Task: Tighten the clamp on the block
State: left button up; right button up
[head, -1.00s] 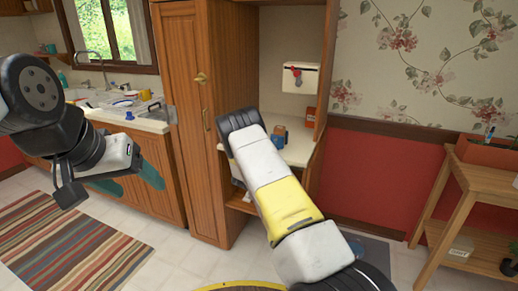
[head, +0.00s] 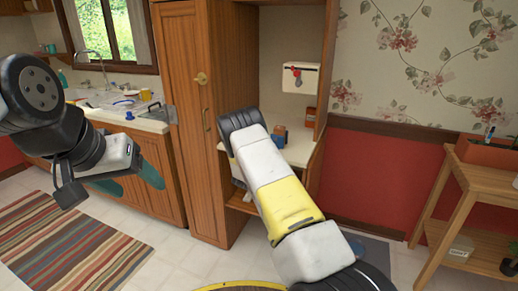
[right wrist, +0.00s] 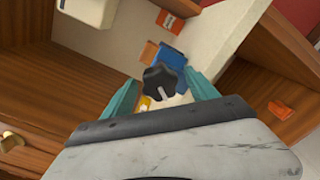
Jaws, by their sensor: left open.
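The blue clamp (right wrist: 168,58) with its black star knob (right wrist: 160,82) shows in the right wrist view, beside a wooden block (right wrist: 149,52). In the head view the clamp (head: 279,132) is small, on the cabinet's shelf beyond my right arm. My right gripper (right wrist: 162,80) is open, its teal fingers on either side of the knob with gaps between; I cannot tell how far the knob is from the fingertips in depth. In the head view my right arm hides the right gripper. My left gripper (head: 138,181) is open and empty in front of the sink counter.
A white box (head: 300,76) with a red part hangs on the cabinet's back wall. An orange box (head: 310,116) stands on the shelf behind the clamp. The cabinet's wooden sides (right wrist: 95,88) close in around the right gripper. A wooden stand (head: 458,185) is at right.

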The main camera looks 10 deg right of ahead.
jog(key=v, duration=0.7)
jog(key=shift+s+a, duration=0.25)
jog(key=shift+s, duration=0.1)
dwell(0.9)
